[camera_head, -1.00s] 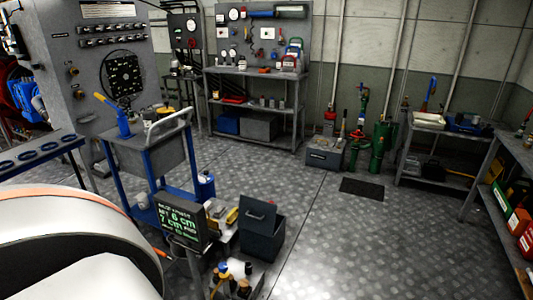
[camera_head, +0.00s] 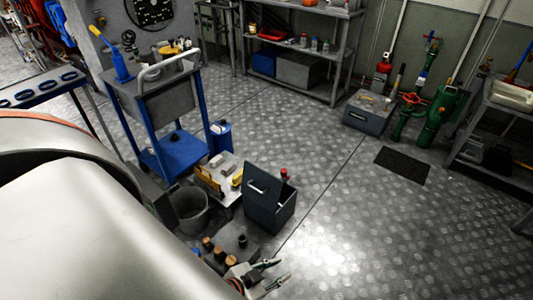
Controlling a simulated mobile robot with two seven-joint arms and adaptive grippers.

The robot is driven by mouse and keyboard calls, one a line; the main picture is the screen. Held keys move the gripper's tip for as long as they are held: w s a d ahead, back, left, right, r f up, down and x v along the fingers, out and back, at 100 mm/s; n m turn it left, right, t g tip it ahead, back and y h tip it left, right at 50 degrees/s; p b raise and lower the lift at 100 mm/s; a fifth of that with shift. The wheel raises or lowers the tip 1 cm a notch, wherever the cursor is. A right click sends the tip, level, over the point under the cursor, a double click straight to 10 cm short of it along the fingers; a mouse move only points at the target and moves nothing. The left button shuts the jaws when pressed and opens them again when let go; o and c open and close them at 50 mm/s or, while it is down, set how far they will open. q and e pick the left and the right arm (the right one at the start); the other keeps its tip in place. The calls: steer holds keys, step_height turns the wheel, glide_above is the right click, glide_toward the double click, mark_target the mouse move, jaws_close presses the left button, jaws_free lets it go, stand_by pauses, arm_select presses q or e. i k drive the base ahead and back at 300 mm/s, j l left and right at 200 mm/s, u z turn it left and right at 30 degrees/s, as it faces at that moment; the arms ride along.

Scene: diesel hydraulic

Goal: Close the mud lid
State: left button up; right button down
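A dark grey box (camera_head: 285,214) stands on the floor near the picture's centre. Its lid (camera_head: 262,184), a dark panel with a pale handle, appears raised and tilted rather than flat on the box. The hinge and the inside are hard to make out. My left gripper (camera_head: 273,274) is at the bottom centre, below the box in the picture and apart from it. Its two metal fingers are spread with nothing seen between them. My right gripper is not in view.
A low bench (camera_head: 232,207) with yellow tools stands just left of the box, beside a grey bucket (camera_head: 188,210). Several orange-topped bottles (camera_head: 220,254) are close to my gripper. A blue trolley (camera_head: 171,158) is behind. The floor right of the box is clear.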

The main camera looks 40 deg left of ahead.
mark_target(262, 188)
steer(key=i+u, duration=0.25)
steer(key=i, duration=0.15)
steer(key=i+l+u, duration=0.2)
steer(key=i, duration=0.2)
steer(key=i+l+u, duration=0.25)
steer(key=i, duration=0.15)
steer(key=i+l+u, duration=0.1)
steer(key=u, duration=0.25)
steer(key=i+l+u, duration=0.45)
steer(key=u, duration=0.25)
steer(key=i+l+u, duration=0.15)
steer(key=u, duration=0.2)
steer(key=i+l+u, duration=0.1)
steer(key=l+u, duration=0.25)
steer(key=i+l+u, duration=0.1)
steer(key=u, duration=0.25)
steer(key=i+l+u, duration=0.1)
steer(key=l+u, duration=0.7)
steer(key=l, duration=0.15)
